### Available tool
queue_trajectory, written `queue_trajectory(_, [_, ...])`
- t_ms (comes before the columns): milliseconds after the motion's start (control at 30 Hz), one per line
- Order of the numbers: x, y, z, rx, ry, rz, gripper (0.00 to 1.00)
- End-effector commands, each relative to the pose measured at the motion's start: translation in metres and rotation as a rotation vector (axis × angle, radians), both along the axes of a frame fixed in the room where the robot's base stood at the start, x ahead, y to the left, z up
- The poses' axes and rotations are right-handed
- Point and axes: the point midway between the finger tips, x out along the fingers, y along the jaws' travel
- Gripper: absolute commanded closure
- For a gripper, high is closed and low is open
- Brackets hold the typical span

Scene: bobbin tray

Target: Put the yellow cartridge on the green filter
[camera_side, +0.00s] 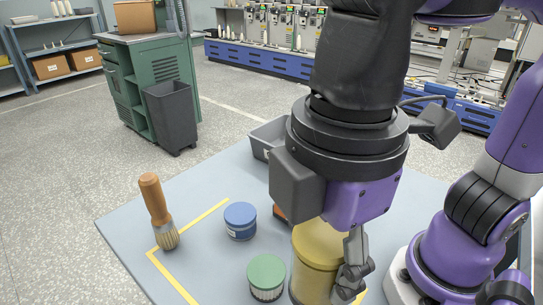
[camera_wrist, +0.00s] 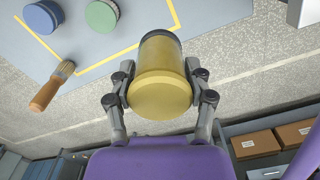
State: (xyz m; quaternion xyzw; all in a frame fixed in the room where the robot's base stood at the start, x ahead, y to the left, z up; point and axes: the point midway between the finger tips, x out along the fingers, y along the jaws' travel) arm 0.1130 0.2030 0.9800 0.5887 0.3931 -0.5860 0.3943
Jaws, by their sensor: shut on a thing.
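The yellow cartridge (camera_side: 318,247) is upright in the side view, to the right of the green filter. My gripper (camera_wrist: 160,88) is shut on it, one finger on each side in the wrist view. Its lower end is partly hidden in the side view, and whether it is clear of the table I cannot tell. The green filter (camera_side: 267,272), a short round piece with a green top and pale ribbed side, stands on the table, apart from the cartridge. It also shows at the top of the wrist view (camera_wrist: 101,15).
A blue round container (camera_side: 240,218) stands behind the green filter. A wooden-handled brush (camera_side: 157,205) stands at the left, by yellow tape lines (camera_side: 204,228). A grey bin (camera_side: 267,140) is at the table's far side. An orange-black thing (camera_side: 279,213) is mostly hidden behind my gripper.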

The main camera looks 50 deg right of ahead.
Motion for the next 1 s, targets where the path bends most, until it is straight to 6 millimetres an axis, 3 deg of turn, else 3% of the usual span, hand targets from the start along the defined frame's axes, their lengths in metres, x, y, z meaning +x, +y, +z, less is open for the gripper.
queue_trajectory(167, [0.007,-0.003,-0.02,-0.002,0.002,-0.007,0.88])
queue_trajectory(500, [0.079,-0.036,-0.069,-0.003,0.005,-0.012,0.88])
queue_trajectory(633, [0.099,-0.045,-0.082,-0.002,0.003,-0.009,0.88])
queue_trajectory(767, [0.107,-0.048,-0.088,-0.001,0.003,-0.005,0.88])
queue_trajectory(1000, [0.107,-0.048,-0.122,-0.003,0.004,-0.003,0.88])
